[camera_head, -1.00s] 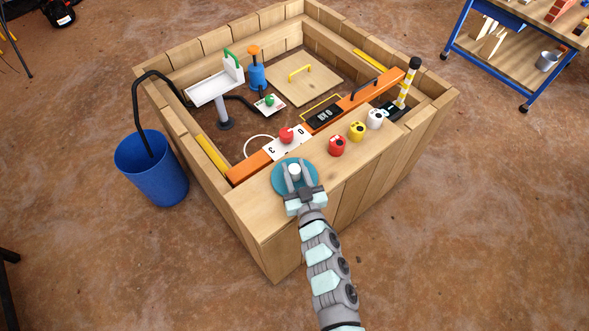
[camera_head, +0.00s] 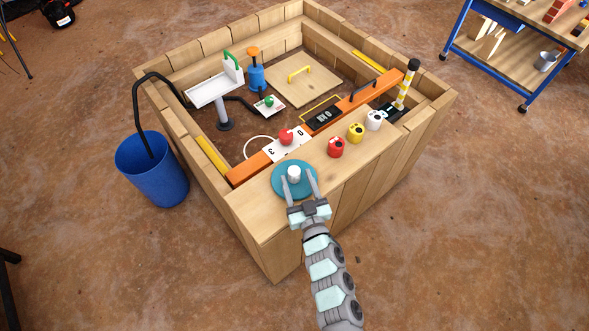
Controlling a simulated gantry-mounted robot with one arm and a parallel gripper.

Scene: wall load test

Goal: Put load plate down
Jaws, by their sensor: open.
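The load plate (camera_head: 280,188) is a teal disc with a white knob (camera_head: 294,173) at its middle. It lies flat on the near wooden ledge of the box, toward the ledge's left end. My gripper (camera_head: 300,186) is open, with one finger on each side of the knob and clear gaps between. The fingers reach over the plate's near part from the lower right. Whether the fingertips touch the plate cannot be told.
Red (camera_head: 336,147), yellow (camera_head: 356,132) and white (camera_head: 374,120) weights stand right of the plate on the ledge (camera_head: 262,217). An orange beam (camera_head: 250,167) with white number cards runs behind. A blue bin (camera_head: 152,170) stands left on the floor.

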